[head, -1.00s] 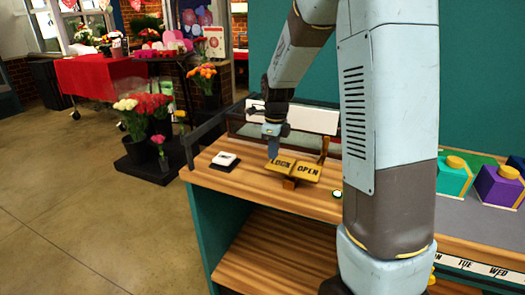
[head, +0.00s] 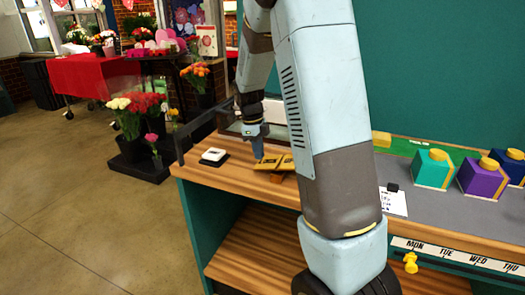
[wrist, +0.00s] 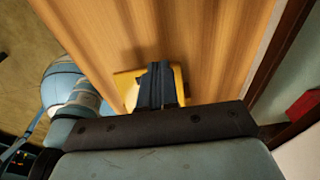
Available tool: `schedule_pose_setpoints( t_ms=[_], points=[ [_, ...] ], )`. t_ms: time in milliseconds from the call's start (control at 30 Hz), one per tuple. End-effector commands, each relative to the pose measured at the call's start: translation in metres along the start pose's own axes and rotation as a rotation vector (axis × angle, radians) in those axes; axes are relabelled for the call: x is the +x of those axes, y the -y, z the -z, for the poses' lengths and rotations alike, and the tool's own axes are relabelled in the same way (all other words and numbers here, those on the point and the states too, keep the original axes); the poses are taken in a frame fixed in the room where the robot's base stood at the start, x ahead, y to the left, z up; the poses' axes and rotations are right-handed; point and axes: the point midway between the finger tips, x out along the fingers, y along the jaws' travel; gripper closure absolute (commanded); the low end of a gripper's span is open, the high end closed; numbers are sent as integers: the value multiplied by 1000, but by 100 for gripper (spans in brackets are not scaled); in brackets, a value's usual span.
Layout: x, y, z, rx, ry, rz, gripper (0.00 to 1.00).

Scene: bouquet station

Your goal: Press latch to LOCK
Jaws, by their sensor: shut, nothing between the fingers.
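The yellow latch plate (head: 270,164) sits on the wooden counter in the head view, with dark lettering on its left half. My arm covers its right part, so its tilt is hard to judge. My gripper (head: 258,155) is shut and empty, pointing down at the left, LOCK half of the latch. In the wrist view my closed dark fingers (wrist: 160,85) stand over the yellow plate (wrist: 126,86), which shows on both sides of them. I cannot tell whether the tips press on it.
A white-topped black block (head: 214,155) lies left of the latch on the counter (head: 225,176). A dark rail (head: 197,127) runs along the counter's left edge. Teal (head: 431,167) and purple (head: 482,177) boxes stand at the right. A paper card (head: 393,201) lies before them.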

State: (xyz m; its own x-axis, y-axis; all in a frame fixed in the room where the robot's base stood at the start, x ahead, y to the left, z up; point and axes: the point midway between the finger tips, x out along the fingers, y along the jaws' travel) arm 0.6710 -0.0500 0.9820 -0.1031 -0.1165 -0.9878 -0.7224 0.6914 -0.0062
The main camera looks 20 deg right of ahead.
Motion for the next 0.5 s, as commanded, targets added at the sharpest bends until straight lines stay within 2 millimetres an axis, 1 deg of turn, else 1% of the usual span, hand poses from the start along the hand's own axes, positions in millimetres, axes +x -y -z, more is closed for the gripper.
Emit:
schedule_pose_setpoints(
  t_ms=[33,300,433,500],
  points=[
    [6,-4,-1,-2,-6,-10,100],
    [7,-5,-1,-3,-7,-13,100],
    [0,-5,-1,-2,-5,-12,100],
    [-9,-4,0,0,-4,-9,100]
  ],
)
